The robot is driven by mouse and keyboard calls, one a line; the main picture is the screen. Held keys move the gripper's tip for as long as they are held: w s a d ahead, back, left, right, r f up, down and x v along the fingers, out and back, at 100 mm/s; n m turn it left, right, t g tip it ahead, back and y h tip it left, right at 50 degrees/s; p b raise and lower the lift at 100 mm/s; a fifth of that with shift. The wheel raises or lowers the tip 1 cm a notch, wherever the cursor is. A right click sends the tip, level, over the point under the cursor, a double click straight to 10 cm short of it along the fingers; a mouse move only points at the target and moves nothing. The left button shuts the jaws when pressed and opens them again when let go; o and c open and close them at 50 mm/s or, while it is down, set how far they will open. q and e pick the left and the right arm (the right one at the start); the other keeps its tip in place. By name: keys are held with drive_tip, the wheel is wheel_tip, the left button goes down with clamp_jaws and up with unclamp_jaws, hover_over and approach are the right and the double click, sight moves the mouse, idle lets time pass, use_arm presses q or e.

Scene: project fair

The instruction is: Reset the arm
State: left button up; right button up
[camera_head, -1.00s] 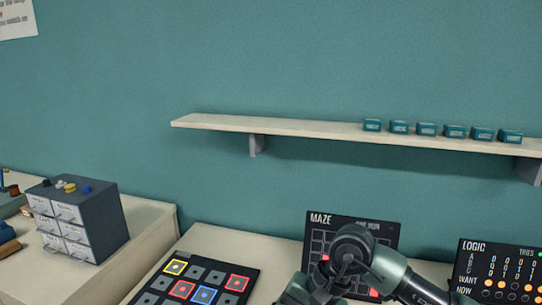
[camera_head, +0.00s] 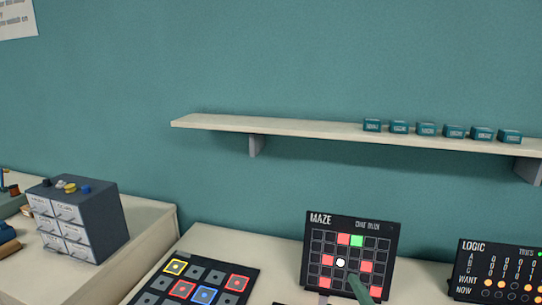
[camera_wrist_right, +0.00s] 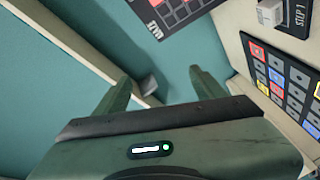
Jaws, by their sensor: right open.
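My right gripper (camera_wrist_right: 160,82) is open in the right wrist view, its two green fingers spread apart with nothing between them. In the head view only a green pointed part of my right arm (camera_head: 359,289) shows, in front of the lower part of the maze panel (camera_head: 317,246). The rest of that arm is below the picture. My left arm and gripper are not in view.
A shelf (camera_head: 250,124) with several small teal boxes (camera_head: 426,129) runs along the wall. A coloured-square pad (camera_head: 192,289), a logic panel (camera_head: 500,272) and a grey drawer cabinet (camera_head: 80,220) stand below. The wall area above the shelf is clear.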

drive_tip(key=s+d+f+m+g+h, duration=0.1)
drive_tip(key=s+d+f+m+g, duration=0.1)
drive_tip(key=s+f+m+g, duration=0.4)
drive_tip(key=s+d+f+m+g+h, duration=0.1)
drive_tip(key=s+d+f, duration=0.2)
drive_tip(key=s+f, duration=0.35)
drive_tip(key=s+f+m+g+y, duration=0.1)
drive_tip(key=s+f+m+g, duration=0.4)
drive_tip(key=s+f, duration=0.55)
drive_tip(key=s+f+n+g+b, duration=0.1)
drive_tip(key=s+f+g+b, duration=0.15)
drive_tip(key=f, duration=1.45)
drive_tip(key=s+f+g+b, duration=0.1)
drive_tip(key=s+f+b, duration=0.25)
drive_tip(key=f, duration=1.25)
drive_tip(key=s+d+f+b, duration=0.1)
drive_tip(key=s+f+b, duration=0.1)
drive_tip(key=s+f, duration=0.5)
drive_tip(key=s+d+f+b, duration=0.2)
drive_tip(key=s+f, duration=0.6)
drive_tip(key=f, duration=0.3)
drive_tip(key=shift+d+g, duration=0.25)
drive_tip(key=shift+g, duration=0.1)
